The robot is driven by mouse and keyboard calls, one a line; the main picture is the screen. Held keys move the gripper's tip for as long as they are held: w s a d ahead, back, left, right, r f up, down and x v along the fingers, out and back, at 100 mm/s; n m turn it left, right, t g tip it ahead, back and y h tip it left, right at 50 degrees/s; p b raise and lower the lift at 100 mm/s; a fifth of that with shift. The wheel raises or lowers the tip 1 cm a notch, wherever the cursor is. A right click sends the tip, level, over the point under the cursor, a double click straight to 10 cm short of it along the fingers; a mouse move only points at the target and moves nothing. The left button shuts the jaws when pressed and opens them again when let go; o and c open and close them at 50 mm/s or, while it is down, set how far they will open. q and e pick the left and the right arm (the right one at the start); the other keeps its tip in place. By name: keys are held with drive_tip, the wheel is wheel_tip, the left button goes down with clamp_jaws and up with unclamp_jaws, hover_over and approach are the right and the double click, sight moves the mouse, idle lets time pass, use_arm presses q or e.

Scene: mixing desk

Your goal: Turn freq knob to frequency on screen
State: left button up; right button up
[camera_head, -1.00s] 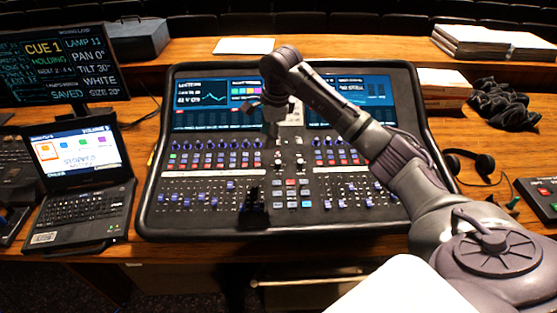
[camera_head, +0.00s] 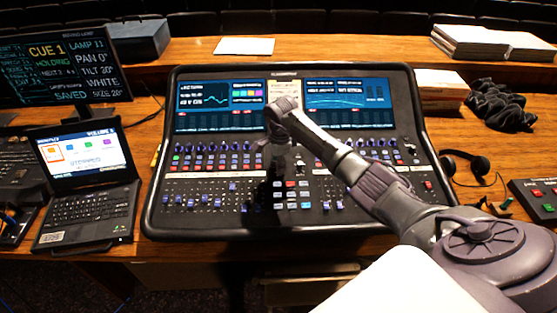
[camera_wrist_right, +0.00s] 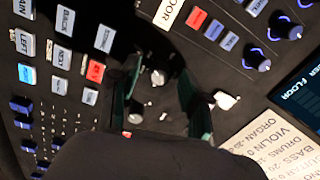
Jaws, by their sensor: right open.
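The mixing desk (camera_head: 160,215) stands on the wooden table, with a left screen (camera_head: 218,98) and a right screen (camera_head: 348,102) lit. Their small text is too fine to read surely. My right gripper (camera_head: 273,158) points down over the desk's middle column and hides part of it. In the right wrist view the open fingers (camera_wrist_right: 160,88) stand around small silver knobs (camera_wrist_right: 158,77) with no visible contact. A pale knob (camera_wrist_right: 226,100) lies outside the right finger. I cannot tell which is the freq knob. My left gripper is not in view.
A laptop (camera_head: 85,205) and a cue monitor (camera_head: 65,65) stand left of the desk. Headphones (camera_head: 466,163), black cloth (camera_head: 497,105) and a box with buttons (camera_head: 540,200) lie to the right. Blue knobs (camera_wrist_right: 285,28) and coloured buttons (camera_wrist_right: 95,70) surround the fingers.

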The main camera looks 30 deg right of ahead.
drive_tip(key=shift+f, duration=0.2)
drive_tip(key=shift+c, duration=0.3)
clamp_jaws()
